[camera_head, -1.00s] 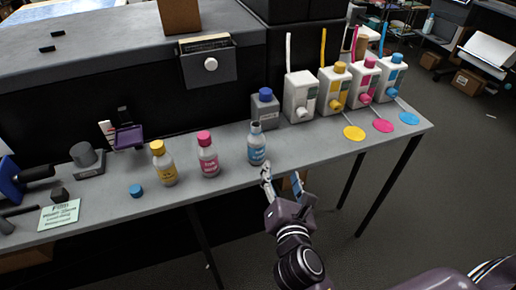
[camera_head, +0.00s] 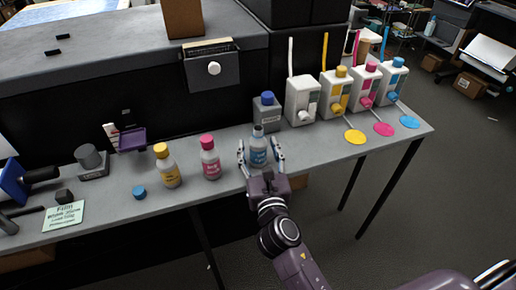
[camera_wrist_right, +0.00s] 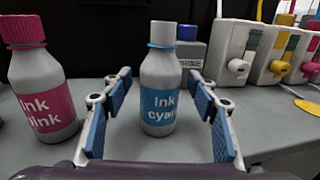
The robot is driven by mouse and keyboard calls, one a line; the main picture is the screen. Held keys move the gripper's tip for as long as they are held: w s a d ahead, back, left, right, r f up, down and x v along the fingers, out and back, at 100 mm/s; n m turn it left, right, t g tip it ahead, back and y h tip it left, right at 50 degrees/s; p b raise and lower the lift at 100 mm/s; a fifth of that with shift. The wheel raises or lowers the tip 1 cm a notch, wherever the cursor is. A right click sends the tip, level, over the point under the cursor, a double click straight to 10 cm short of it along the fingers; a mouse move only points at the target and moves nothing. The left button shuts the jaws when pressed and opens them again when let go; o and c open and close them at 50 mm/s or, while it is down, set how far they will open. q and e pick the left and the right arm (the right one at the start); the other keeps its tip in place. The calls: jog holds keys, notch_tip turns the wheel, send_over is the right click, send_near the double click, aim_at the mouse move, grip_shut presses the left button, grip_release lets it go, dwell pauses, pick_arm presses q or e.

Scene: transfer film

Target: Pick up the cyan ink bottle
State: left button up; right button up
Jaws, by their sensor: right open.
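The cyan ink bottle (camera_head: 258,149) stands upright on the grey table, uncapped, with a blue label. In the right wrist view the cyan ink bottle (camera_wrist_right: 160,85) stands between the open fingers, with a gap on each side. My right gripper (camera_head: 261,154) is open, with one finger on each side of the bottle. It also shows in the right wrist view (camera_wrist_right: 160,125), with blue pads facing inward. A blue cap (camera_head: 139,192) lies on the table to the left. My left gripper is not in view.
A pink ink bottle (camera_head: 210,160) stands close left of my right gripper, and a yellow one (camera_head: 167,167) farther left. A grey container with a blue cap (camera_head: 266,111) stands behind the cyan bottle. White ink tanks (camera_head: 303,101) stand to the right.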

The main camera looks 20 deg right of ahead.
jog(key=shift+w, duration=0.3)
jog(key=shift+c, duration=0.5)
jog(key=c, duration=1.3)
jog(key=shift+r, duration=0.1)
jog(key=shift+c, duration=0.2)
